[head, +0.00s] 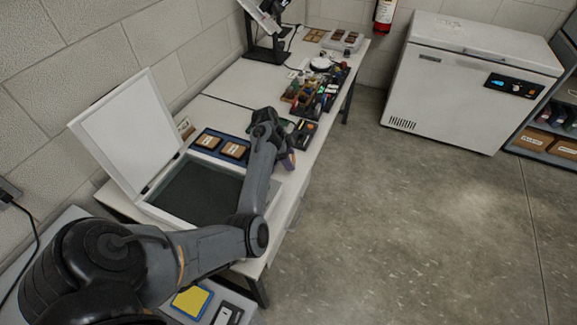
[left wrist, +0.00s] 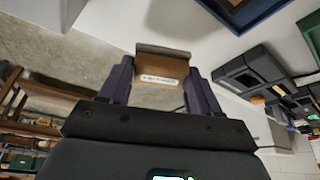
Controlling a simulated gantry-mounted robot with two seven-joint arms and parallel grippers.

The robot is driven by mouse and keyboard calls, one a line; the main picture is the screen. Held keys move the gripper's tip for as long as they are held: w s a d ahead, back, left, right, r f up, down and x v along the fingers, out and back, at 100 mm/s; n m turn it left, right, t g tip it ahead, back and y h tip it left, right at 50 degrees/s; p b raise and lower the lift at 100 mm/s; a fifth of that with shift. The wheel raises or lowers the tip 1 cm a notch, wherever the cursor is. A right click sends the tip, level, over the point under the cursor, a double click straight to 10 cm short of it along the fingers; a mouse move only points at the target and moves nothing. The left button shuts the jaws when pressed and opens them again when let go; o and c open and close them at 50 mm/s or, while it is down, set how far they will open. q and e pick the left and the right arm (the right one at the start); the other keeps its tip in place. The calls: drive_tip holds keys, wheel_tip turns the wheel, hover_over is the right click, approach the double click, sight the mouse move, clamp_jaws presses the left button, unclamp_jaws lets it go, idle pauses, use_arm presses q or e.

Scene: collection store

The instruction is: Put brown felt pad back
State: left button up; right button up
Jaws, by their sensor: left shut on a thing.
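My left gripper (head: 289,162) is over the front edge of the long white table in the head view, with its fingers pointing down. In the left wrist view my left gripper (left wrist: 158,82) is shut on a brown piece (left wrist: 160,72) with a small white label, which looks like the brown felt pad. A grey strip shows along its far edge. The held piece is hidden behind the gripper in the head view. A blue tray (head: 193,144) on the table, left of the gripper, holds two brown labelled pieces (head: 234,151). My right gripper is not in view.
An open white case (head: 128,133) with a dark lining stands left of the tray. A dark organiser with small items (head: 305,100) and a black stand (head: 270,52) are further back. A white chest freezer (head: 455,85) stands across clear floor.

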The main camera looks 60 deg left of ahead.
use_arm(q)
drive_tip(key=shift+a+f+b, duration=0.1)
drive_tip(key=shift+f+b, duration=0.4)
drive_tip(key=shift+f, duration=1.6)
drive_tip(key=shift+f, duration=0.2)
drive_tip(key=o, duration=1)
drive_tip(key=shift+r, duration=0.15)
